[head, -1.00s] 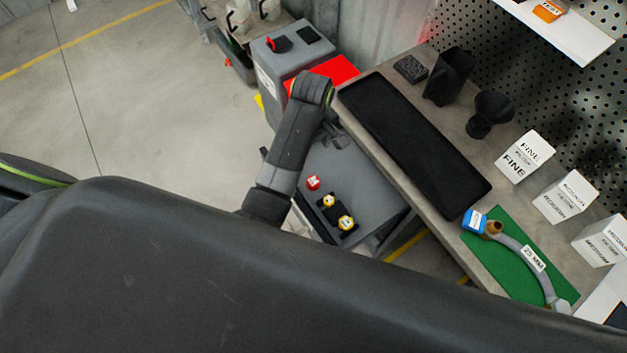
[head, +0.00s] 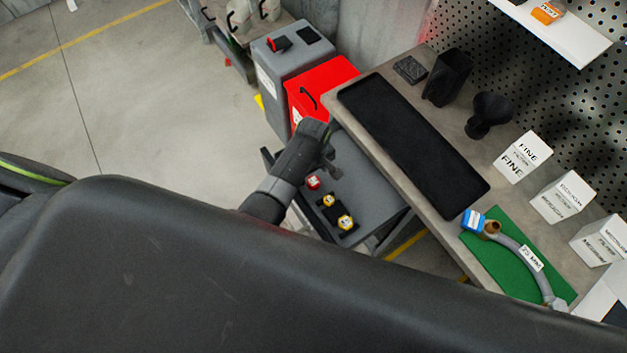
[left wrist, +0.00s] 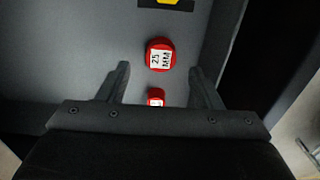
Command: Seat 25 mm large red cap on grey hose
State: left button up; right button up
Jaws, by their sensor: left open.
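The large red cap with a white "25 MM" label (left wrist: 160,55) sits on a grey surface in the left wrist view, just beyond the fingertips. A smaller red piece (left wrist: 155,97) shows nearer, between the fingers. My left gripper (left wrist: 160,75) is open and empty; in the head view it (head: 331,163) hangs over the grey cart top. One red cap (head: 313,183) shows there, beside the gripper. The grey hose (head: 518,247) lies curved on a green mat (head: 490,262), with a white label and a brown end piece (head: 492,228). My right gripper is not in view.
A red box (head: 318,90) stands behind the cart. The bench holds a black tray (head: 412,135), a blue-labelled piece (head: 473,221) at the hose's end and white boxes (head: 562,197).

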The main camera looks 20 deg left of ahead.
aim_at(313, 181)
pick_arm(q)
jog(key=shift+s+d+f, duration=0.1)
jog(key=shift+s+f, duration=0.05)
jog(key=shift+f, duration=1.85)
jog(key=c, duration=1)
